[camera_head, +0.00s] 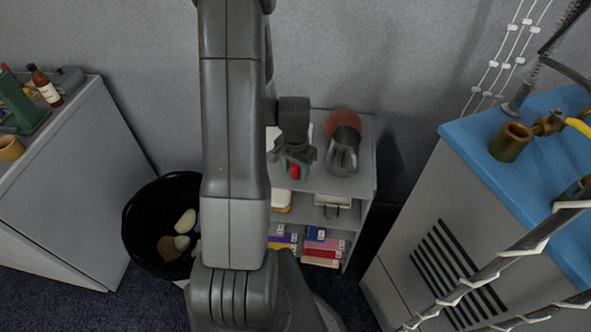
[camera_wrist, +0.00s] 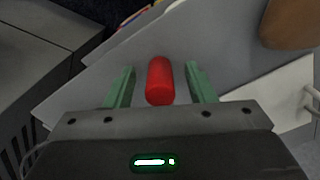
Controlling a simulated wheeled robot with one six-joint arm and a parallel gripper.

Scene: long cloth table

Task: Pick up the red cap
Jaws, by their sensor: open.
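The red cap (camera_wrist: 159,81) is a small red cylinder in the wrist view. It lies between the two green fingers of my gripper (camera_wrist: 160,88), with a gap on each side. My gripper is open and nothing is held. In the head view my gripper (camera_head: 292,166) is over the top of a small grey shelf unit (camera_head: 362,180), and the red cap (camera_head: 295,172) shows partly below it. My arm hides the left part of the shelf unit.
A grey metal jug (camera_head: 344,152) and a reddish-brown round thing (camera_head: 342,121) stand right of my gripper. A black bin (camera_head: 146,240) is at the left. A blue-topped cabinet (camera_head: 480,150) is at the right. Books and boxes (camera_head: 322,247) fill the lower shelves.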

